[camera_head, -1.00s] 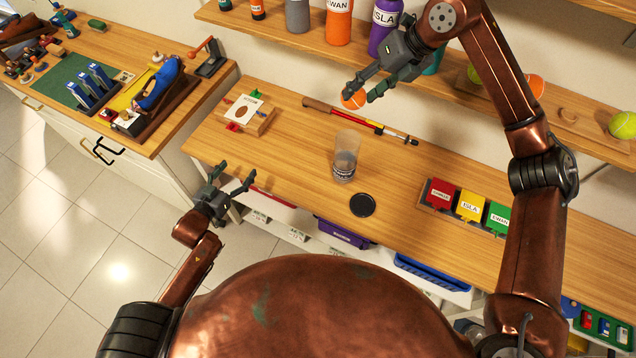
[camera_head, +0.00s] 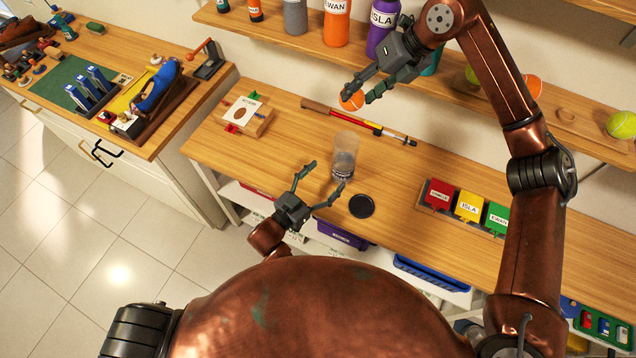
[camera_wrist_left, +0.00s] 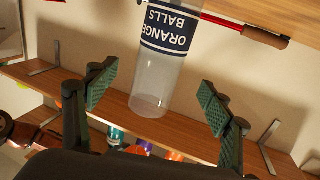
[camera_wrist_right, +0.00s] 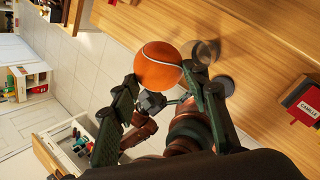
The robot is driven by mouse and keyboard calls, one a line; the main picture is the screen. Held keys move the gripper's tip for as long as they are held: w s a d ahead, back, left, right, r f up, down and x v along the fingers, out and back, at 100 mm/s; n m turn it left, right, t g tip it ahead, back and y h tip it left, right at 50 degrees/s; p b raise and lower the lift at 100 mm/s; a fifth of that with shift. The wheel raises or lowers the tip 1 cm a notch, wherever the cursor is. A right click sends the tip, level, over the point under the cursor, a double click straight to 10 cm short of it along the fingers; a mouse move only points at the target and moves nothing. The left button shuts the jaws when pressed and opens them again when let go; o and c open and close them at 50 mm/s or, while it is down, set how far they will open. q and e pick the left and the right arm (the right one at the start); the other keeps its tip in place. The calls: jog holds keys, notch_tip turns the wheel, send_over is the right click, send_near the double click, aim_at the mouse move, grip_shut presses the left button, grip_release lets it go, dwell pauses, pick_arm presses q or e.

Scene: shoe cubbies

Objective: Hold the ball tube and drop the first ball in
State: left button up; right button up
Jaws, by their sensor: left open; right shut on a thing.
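The clear ball tube (camera_head: 344,156) stands upright on the wooden bench. Its dark label reads "ORANGE BALLS" in the left wrist view, where the tube (camera_wrist_left: 155,85) shows between my fingers. My left gripper (camera_head: 322,176) is open in front of the tube, fingers pointing at it, not closed on it. My right gripper (camera_head: 358,94) is shut on an orange ball (camera_head: 352,100), held above the bench behind the tube. The ball (camera_wrist_right: 158,66) sits at the fingertips in the right wrist view. A black round lid (camera_head: 361,206) lies flat on the bench right of the tube.
A red-shafted stick (camera_head: 345,118) lies behind the tube. A card on a wooden block (camera_head: 243,112) is to the left. Red, yellow and green name boxes (camera_head: 468,205) stand to the right. The shelf above holds bottles (camera_head: 337,25), another orange ball (camera_head: 533,86) and yellow-green balls (camera_head: 621,125).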

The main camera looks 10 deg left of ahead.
aim_at(337, 166)
pick_arm(q)
jog(key=x, duration=0.8)
jog(key=shift+w+d, duration=0.1)
jog(key=shift+w, duration=0.05)
jog(key=c, duration=1.3)
jog(key=shift+o, duration=0.2)
pick_arm(e)
jog(key=shift+f, duration=6.5)
jog(key=o, duration=1.2)
jog(key=v, duration=1.2)
